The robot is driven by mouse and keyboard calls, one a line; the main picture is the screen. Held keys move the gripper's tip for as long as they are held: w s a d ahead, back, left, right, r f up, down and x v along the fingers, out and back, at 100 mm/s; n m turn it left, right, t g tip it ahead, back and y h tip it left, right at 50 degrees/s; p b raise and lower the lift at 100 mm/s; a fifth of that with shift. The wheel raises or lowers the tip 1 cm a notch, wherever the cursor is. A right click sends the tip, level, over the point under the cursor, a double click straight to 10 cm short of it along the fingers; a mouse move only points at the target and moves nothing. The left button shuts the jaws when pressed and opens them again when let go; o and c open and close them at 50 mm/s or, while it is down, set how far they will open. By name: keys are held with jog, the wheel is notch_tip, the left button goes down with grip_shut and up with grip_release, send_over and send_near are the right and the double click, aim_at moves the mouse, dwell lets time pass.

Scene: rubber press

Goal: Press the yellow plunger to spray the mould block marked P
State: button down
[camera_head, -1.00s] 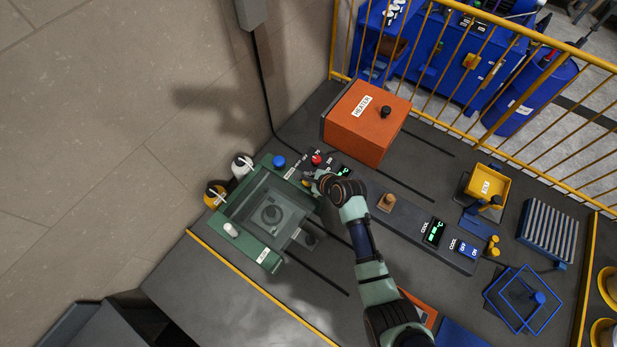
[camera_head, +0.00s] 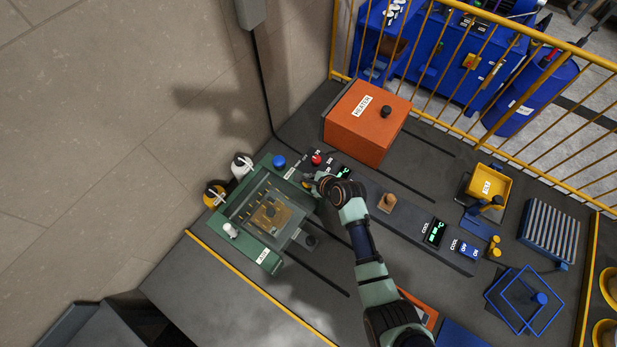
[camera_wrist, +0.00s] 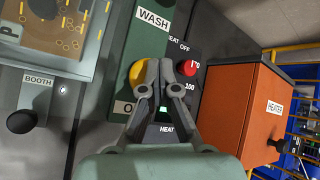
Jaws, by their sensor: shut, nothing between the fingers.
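The yellow plunger (camera_wrist: 138,74) sits on the green panel below the WASH label in the wrist view, partly hidden by a finger. My gripper (camera_wrist: 169,68) is shut and empty. Its left fingertip overlaps the plunger's right side; I cannot tell whether they touch. In the head view my gripper (camera_head: 307,181) is at the right edge of the green booth (camera_head: 243,240). The tan mould block (camera_head: 270,214) lies under the booth's clear cover, with small yellow marks around it. A corner of the block marked P (camera_wrist: 42,24) shows at the upper left in the wrist view.
A red button (camera_wrist: 187,68) is just right of my fingertips. The orange heater (camera_head: 367,122) stands behind. A blue knob (camera_head: 279,161) and white knob (camera_head: 231,230) rise from the booth. White (camera_head: 242,165) and yellow (camera_head: 214,194) containers stand to its left.

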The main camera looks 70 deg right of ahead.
dwell(0.3)
jog(key=shift+r+p, duration=1.6)
jog(key=shift+p, duration=0.4)
jog(key=shift+r, duration=0.1)
notch_tip(320, 180, up, 5)
jog(key=p, duration=0.5)
dwell(0.8)
